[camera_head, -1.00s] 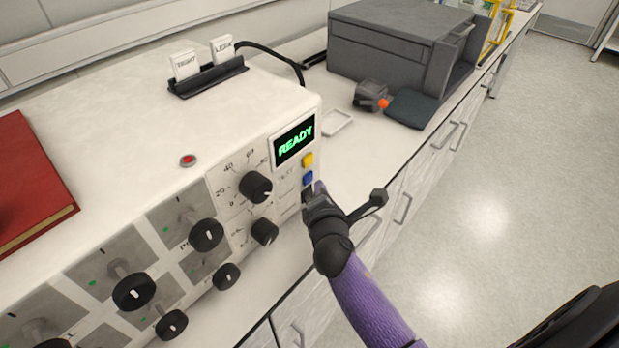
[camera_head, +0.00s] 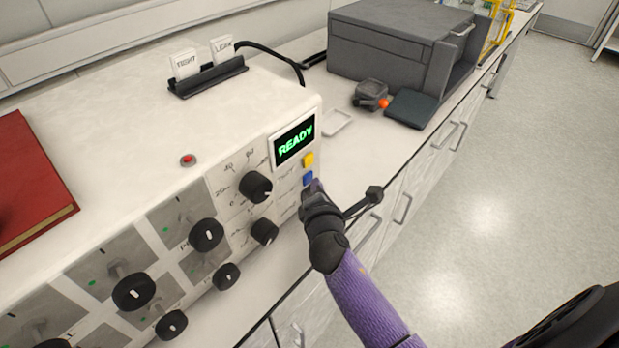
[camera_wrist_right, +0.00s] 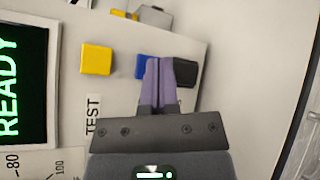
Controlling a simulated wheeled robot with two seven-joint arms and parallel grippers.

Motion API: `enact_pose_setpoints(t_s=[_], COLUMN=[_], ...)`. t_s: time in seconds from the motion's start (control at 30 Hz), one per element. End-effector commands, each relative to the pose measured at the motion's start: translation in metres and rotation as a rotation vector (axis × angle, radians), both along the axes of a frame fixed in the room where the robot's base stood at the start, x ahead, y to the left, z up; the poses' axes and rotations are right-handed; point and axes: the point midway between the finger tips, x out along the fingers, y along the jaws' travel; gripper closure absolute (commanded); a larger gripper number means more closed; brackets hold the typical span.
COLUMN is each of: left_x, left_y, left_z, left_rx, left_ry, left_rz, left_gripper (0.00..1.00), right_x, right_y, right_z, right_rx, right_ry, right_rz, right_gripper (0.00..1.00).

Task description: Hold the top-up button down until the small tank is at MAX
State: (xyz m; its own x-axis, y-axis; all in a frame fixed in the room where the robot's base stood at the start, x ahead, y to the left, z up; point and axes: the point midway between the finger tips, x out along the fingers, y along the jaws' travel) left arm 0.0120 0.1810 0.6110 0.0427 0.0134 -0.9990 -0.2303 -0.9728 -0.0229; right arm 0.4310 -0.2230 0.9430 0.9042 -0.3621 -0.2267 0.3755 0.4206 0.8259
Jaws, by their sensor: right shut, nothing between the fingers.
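The white console (camera_head: 120,120) has a green "READY" display (camera_head: 294,140). Below the display are a yellow button (camera_head: 308,159) and a blue button (camera_head: 307,177). The wrist view shows the yellow button (camera_wrist_right: 96,58), the blue button (camera_wrist_right: 142,66) and a dark button (camera_wrist_right: 186,73) in a row. I cannot read which one is the top-up button. My right gripper (camera_head: 313,187) is shut and empty. Its purple fingertips (camera_wrist_right: 165,62) are in front of the blue and dark buttons, partly covering both; contact cannot be told. No small tank is identifiable. My left gripper is out of view.
Black knobs (camera_head: 255,187) cover the console front, and a red button (camera_head: 188,160) sits on top. Cards (camera_head: 186,64) stand in a black holder behind. A dark grey box (camera_head: 400,45) is on the counter. Open floor lies right.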

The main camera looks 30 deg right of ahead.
Motion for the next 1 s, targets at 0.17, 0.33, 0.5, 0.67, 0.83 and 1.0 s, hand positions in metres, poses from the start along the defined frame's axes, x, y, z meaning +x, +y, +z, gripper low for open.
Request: enact_pose_setpoints(t_s=[0.17,0.33,0.5,0.67,0.83,1.0], left_x=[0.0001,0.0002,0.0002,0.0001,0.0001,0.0], left_y=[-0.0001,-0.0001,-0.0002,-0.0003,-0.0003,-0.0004], left_z=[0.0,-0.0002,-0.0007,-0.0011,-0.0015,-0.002], left_rx=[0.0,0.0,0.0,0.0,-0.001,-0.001], left_ry=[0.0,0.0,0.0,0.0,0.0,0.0], left_rz=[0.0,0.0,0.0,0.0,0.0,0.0], left_gripper=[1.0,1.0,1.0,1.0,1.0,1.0], right_x=[-0.0001,0.0006,0.0025,0.0044,0.0061,0.0079], right_y=[0.0,0.0003,0.0011,0.0018,0.0026,0.0034], right_z=[0.0,-0.0001,0.0,0.0001,-0.0001,-0.0003], right_rx=[0.001,0.001,0.001,0.001,0.001,0.001], right_ry=[0.0,0.0,0.0,-0.001,0.0,0.0], right_rz=[0.0,0.0,0.0,0.0,0.0,-0.001], right_gripper=[1.0,1.0,1.0,1.0,1.0,1.0])
